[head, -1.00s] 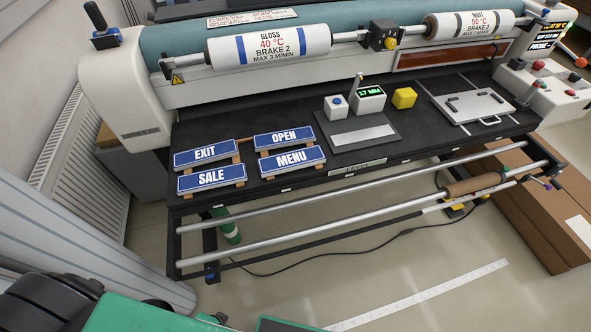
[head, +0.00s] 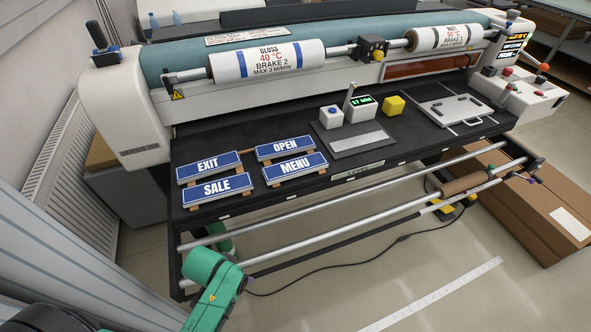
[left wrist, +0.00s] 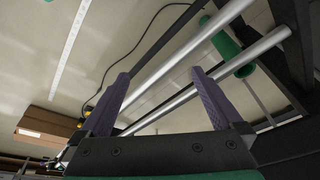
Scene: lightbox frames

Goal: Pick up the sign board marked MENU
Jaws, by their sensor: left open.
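The MENU sign board (head: 295,167) is blue with white letters and a pale edge. It lies on wooden strips on the black machine table, at the front right of a group of signs. The OPEN sign (head: 285,149) is behind it, the SALE sign (head: 216,188) to its left and the EXIT sign (head: 208,166) behind SALE. In the left wrist view my left gripper (left wrist: 158,88) is open and empty, its two purple fingers apart, with metal bars and floor beyond. In the head view only my green left arm shows, low in front of the table. My right gripper is not in view.
Two metal bars (head: 330,209) run along the table's front. A dark plate (head: 350,140) with small devices sits right of the signs. The laminator's large rollers (head: 270,62) stand behind. A cable lies on the floor; open floor is in front.

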